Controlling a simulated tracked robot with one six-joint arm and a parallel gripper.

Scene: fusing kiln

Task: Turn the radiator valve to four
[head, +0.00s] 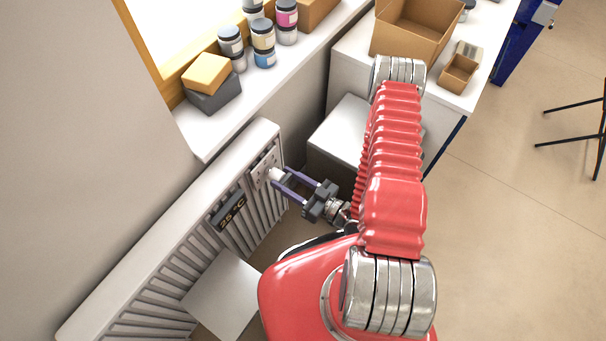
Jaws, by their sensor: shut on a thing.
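The white radiator valve (276,175) sticks out from a pale plate (262,168) near the right end of the white radiator (160,245). My gripper (281,180) reaches it from the right, with its purple-grey fingers on either side of the valve and shut on it. The fingers hide part of the valve. I cannot make out any number or pointer on it. A dark display (229,212) on the radiator, left of the valve, appears to read 35 °C.
A white sill (215,125) above the radiator holds several jars (262,40) and two small blocks (207,74). A white cabinet (340,140) stands right of the radiator. A worktop behind carries cardboard boxes (415,28).

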